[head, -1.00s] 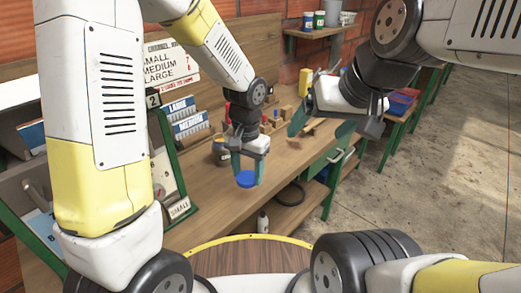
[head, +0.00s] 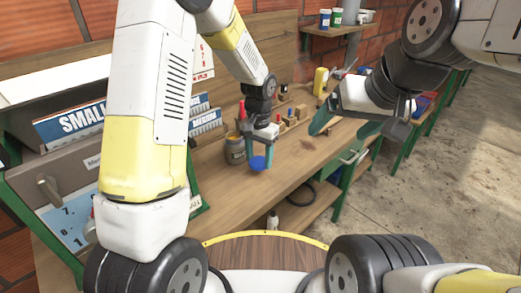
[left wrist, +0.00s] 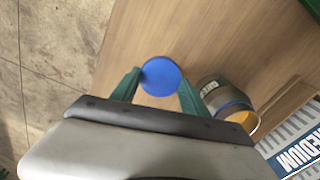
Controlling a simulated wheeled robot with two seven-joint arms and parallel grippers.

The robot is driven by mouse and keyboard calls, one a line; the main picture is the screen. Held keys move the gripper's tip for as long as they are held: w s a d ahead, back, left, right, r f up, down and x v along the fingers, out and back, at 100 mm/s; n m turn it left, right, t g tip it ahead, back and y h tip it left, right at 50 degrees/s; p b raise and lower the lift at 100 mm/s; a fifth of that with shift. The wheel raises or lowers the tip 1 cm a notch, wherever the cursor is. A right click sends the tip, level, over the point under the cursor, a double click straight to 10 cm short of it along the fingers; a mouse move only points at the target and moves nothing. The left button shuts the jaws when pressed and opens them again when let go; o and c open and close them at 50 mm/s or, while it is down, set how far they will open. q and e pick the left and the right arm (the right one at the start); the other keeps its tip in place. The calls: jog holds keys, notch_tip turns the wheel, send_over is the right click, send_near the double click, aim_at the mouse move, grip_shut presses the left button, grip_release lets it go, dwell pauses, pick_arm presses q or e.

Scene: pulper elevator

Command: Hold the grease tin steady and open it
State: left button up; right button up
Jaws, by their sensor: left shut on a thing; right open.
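The grease tin (head: 235,150), a grey-brown pot with a pale label, stands on the bench left of my left gripper. In the left wrist view the tin (left wrist: 212,90) shows a blue rim band and yellow inside, so its top looks uncovered. My left gripper (head: 258,158) is shut on a round blue lid (head: 258,164), held between the green fingertips beside the tin and apart from it. The lid (left wrist: 161,76) also shows in the left wrist view. My right gripper (head: 341,130) is open and empty, to the right over the bench's edge area.
Card boxes marked MEDIUM (head: 203,124) and a SMALL box (head: 75,120) stand at the left. Small wooden blocks and a yellow container (head: 320,80) stand further back. The front bench top (head: 225,195) is clear.

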aim_at(259, 158)
pick_arm(q)
jog(key=shift+w, duration=0.55)
jog(key=shift+w+f, duration=0.15)
jog(key=shift+f, duration=1.65)
jog(key=shift+f, duration=0.1)
jog(key=o, duration=1.6)
jog(key=shift+c, duration=0.2)
